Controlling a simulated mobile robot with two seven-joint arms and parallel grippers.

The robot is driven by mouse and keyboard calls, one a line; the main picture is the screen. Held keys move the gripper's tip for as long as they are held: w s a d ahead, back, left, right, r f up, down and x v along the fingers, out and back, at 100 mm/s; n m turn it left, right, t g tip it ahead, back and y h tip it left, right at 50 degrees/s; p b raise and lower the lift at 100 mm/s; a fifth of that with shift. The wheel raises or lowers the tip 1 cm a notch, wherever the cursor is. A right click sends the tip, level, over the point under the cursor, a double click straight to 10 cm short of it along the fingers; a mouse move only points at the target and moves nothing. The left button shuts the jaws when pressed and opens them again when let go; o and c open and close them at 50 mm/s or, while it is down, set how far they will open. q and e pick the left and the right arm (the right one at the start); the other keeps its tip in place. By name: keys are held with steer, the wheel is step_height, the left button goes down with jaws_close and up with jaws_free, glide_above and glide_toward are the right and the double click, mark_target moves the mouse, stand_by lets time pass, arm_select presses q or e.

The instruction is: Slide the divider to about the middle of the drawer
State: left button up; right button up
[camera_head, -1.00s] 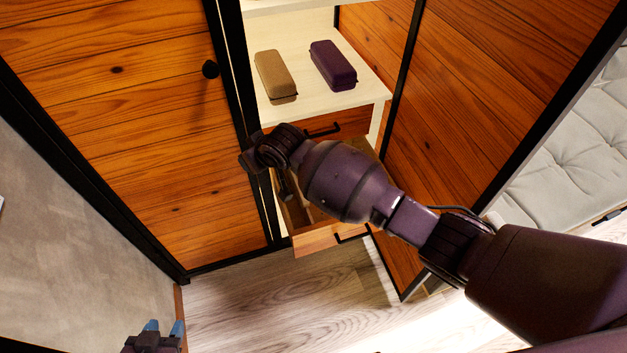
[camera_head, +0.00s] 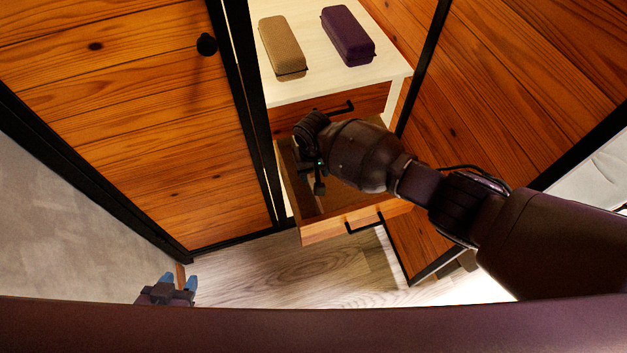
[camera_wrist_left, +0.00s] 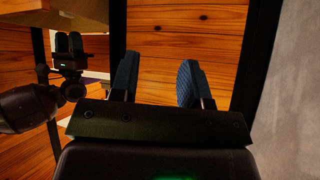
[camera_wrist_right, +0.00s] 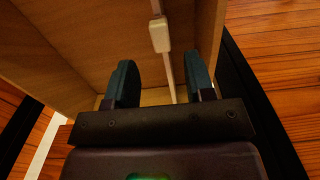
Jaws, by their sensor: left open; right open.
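The open wooden drawer (camera_head: 320,231) sticks out below the white shelf. The divider (camera_wrist_right: 166,72) shows in the right wrist view as a thin pale strip with a light block (camera_wrist_right: 160,35) on it, inside the drawer's wooden walls. My right gripper (camera_head: 318,186) is over the drawer. In its own wrist view the open fingers (camera_wrist_right: 160,80) point into the drawer, with the divider strip seen between them, nearer the right finger. I cannot tell whether they touch it. My left gripper (camera_head: 179,280) is open and empty, low at the left, away from the drawer.
A tan case (camera_head: 282,47) and a purple case (camera_head: 347,36) lie on the white shelf (camera_head: 310,80). Wood floor (camera_head: 290,270) is clear in front.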

step_height(320, 180, down, 6)
steer(key=shift+f+b, duration=0.2)
steer(key=shift+b, duration=0.75)
steer(key=shift+r, duration=0.1)
steer(key=shift+c, duration=0.3)
jaws_close()
